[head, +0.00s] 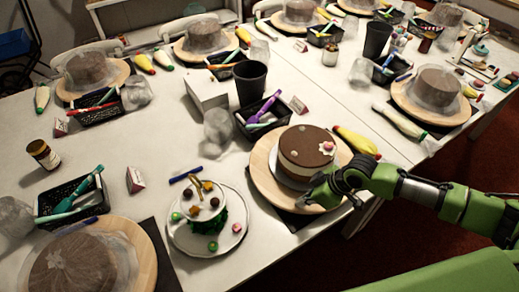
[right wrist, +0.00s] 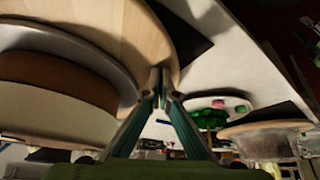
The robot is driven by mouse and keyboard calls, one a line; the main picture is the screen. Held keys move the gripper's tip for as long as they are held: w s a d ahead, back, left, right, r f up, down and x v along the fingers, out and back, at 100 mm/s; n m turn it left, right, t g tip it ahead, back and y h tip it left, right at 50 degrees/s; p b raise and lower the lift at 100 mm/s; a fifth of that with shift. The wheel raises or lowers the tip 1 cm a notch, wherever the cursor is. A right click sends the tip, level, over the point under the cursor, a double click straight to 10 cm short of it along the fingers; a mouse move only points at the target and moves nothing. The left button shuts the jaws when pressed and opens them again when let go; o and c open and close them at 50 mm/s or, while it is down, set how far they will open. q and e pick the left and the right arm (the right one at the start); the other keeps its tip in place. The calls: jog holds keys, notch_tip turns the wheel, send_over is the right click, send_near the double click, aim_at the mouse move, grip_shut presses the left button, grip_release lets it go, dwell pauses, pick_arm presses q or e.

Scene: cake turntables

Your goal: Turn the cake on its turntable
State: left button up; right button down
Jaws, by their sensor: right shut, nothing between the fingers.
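The cake (head: 308,147), chocolate-topped with a pink decoration and a brown and cream side, stands on a round wooden turntable (head: 262,165) near the table's front edge. My right gripper (head: 306,203) is at the turntable's near edge, in front of the cake, and it covers part of both. In the right wrist view the cake's side (right wrist: 58,85) and the wooden turntable (right wrist: 110,25) show at the left. The closed fingertips (right wrist: 160,88) meet at the turntable's rim with nothing between them. I cannot tell whether they touch it. My left gripper is not in view.
A black basket (head: 262,122) of tools and a black cup (head: 250,82) stand behind. A yellow piping bag (head: 355,140) lies close on the right. Several wrapped cakes sit on other turntables.

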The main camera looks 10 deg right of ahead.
aim_at(316, 206)
jog(key=d, duration=0.2)
jog(key=s+d, duration=0.1)
jog(key=d, duration=0.1)
jog(key=shift+s+d+p, duration=0.1)
jog(key=shift+p, duration=0.2)
jog(key=d, duration=0.4)
jog(key=d+b, duration=0.1)
jog(key=d, duration=0.1)
jog(key=shift+w+d, duration=0.1)
jog(key=shift+w, duration=0.2)
notch_tip(316, 206, up, 3)
jog(key=p, duration=0.3)
